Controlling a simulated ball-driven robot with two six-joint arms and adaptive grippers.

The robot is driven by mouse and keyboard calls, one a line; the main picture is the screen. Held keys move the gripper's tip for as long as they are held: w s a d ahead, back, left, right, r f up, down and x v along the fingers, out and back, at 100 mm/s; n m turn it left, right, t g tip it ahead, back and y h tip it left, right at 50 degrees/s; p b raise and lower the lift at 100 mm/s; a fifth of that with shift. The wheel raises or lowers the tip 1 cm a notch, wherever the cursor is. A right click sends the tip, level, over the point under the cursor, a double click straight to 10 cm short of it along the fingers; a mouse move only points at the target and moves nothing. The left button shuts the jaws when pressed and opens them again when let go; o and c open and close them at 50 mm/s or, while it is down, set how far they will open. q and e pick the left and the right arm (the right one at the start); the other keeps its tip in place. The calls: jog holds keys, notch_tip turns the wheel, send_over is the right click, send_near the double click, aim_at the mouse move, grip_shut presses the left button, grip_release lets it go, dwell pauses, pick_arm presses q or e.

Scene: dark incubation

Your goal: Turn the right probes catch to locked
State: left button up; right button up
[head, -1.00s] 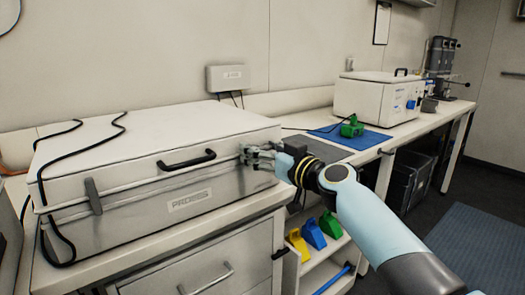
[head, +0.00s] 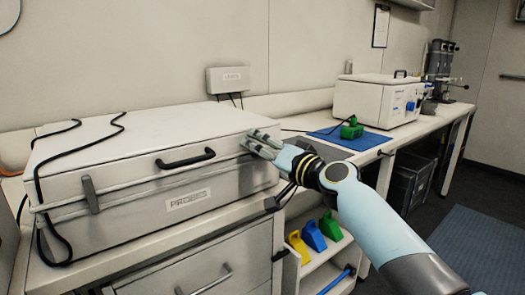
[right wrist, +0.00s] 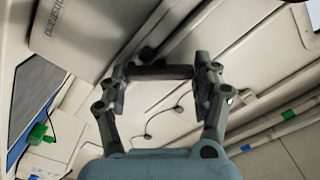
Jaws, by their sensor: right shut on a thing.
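The pale probes case (head: 240,190) stands shut on the bench at the left, with a PROBES label (head: 188,200) and a dark handle (head: 186,158) on its front. Its left catch (head: 91,195) is a grey lever standing near upright across the lid seam. My right gripper (head: 260,142) is at the right end of the front, fingers pointing up and left. In the right wrist view it (right wrist: 158,75) is shut on a dark bar (right wrist: 158,72), which appears to be the right catch, lying across between the fingertips. In the head view the fingers hide that catch. My left gripper is out of view.
Black cables lie over the case's left side. To the right are a blue mat (head: 345,138) with a green object (head: 351,128) and a white box (head: 375,100). Yellow, blue and green items (head: 314,235) sit on a shelf below.

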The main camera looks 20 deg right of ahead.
jog(key=shift+f+m+p, duration=0.15)
jog(key=shift+m+p, duration=0.4)
jog(key=shift+m, duration=3.75)
jog(key=o, duration=1.2)
jog(key=shift+d, duration=0.1)
jog(key=v, duration=1.2)
